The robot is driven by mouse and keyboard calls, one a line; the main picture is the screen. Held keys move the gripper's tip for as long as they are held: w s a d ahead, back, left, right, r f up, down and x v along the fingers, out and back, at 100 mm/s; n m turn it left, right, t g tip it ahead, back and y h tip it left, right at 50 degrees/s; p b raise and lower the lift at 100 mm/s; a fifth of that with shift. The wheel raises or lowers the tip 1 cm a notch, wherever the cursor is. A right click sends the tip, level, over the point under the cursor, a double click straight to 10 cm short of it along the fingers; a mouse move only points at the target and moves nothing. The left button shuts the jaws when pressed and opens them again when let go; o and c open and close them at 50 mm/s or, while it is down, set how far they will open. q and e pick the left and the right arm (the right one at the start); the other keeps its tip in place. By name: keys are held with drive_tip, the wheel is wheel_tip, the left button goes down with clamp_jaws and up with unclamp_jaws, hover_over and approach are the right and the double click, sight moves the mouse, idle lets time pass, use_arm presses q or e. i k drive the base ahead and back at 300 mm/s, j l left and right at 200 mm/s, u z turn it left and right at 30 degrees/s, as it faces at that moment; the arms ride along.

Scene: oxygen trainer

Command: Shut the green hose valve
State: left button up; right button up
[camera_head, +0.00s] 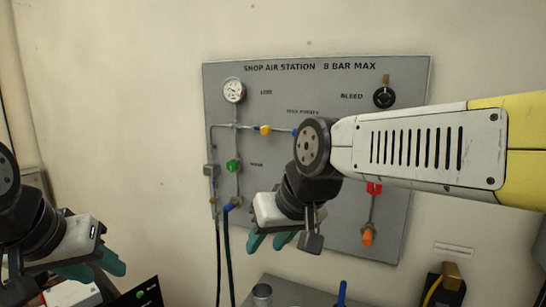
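The green hose valve (233,166) is a small green handle on a vertical grey pipe, at the left of the wall panel beside a small label. Its exact handle angle is too small to tell. My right gripper (270,243), with teal fingers, hangs in front of the panel, below and to the right of the green valve and apart from it. Its fingers look spread with nothing between them. My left gripper (103,268) is at the lower left, well away from the panel. Its teal fingers also look spread and empty.
The grey panel (300,83) carries a gauge (233,90), a yellow handle (265,129), a black bleed knob (384,97), a red part (374,188) and an orange part (367,237). Dark hoses (226,255) hang below. My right arm covers the panel's middle right.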

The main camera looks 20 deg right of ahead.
sight(232, 165)
drive_tip(key=i+j+z, duration=0.15)
drive_tip(key=j+z, duration=0.25)
drive_tip(key=i+j+z, duration=0.1)
drive_tip(key=j+z, duration=0.75)
drive_tip(key=j, duration=0.1)
